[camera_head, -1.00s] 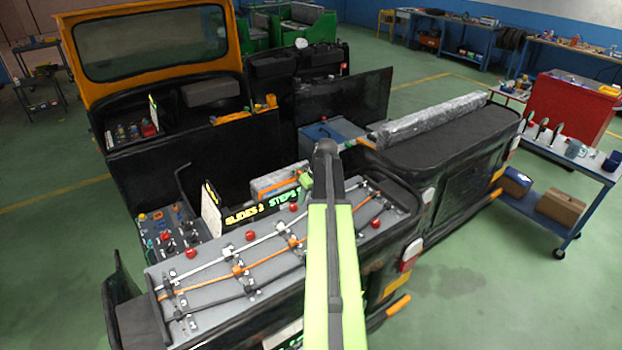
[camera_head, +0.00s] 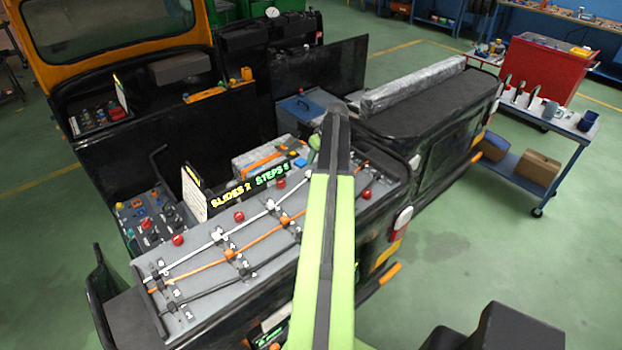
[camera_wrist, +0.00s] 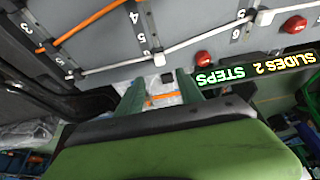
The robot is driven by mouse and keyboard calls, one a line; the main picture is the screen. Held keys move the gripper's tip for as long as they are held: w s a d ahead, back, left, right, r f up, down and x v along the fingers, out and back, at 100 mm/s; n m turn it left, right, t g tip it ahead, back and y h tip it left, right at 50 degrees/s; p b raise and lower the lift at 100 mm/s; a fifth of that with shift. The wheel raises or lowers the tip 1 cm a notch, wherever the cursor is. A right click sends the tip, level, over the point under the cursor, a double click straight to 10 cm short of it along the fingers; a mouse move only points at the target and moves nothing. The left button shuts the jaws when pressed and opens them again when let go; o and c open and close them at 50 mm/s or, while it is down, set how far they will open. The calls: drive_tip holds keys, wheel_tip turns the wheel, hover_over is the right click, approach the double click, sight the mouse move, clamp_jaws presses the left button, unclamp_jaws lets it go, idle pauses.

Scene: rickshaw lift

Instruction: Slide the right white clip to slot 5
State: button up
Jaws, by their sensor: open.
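A white clip (camera_wrist: 160,60) sits on the white rod in the wrist view, near a printed 5. My gripper (camera_wrist: 161,84) is open, with its two green fingertips just short of this clip, one to each side of it. A second white clip (camera_wrist: 264,18) sits farther right in that view, near a printed 6. In the head view a white clip (camera_head: 270,205) shows on the white rod (camera_head: 190,268), left of my arm. My arm hides part of the rod there, and only a green bit of my gripper (camera_head: 313,146) shows.
Orange (camera_head: 270,234) and black (camera_head: 215,286) rods run beside the white one on the grey panel (camera_head: 150,268). Red knobs (camera_head: 280,183) stand along the panel, close to the white rod. A lit sign (camera_head: 235,198) stands behind.

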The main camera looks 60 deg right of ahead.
sight(309, 172)
drive_tip(key=b+x, duration=0.8)
drive_tip(key=x, duration=0.2)
drive_tip(key=shift+w+f, duration=0.1)
drive_tip(key=shift+f, duration=0.25)
drive_tip(key=shift+r, duration=0.1)
clamp_jaws()
idle(0.6)
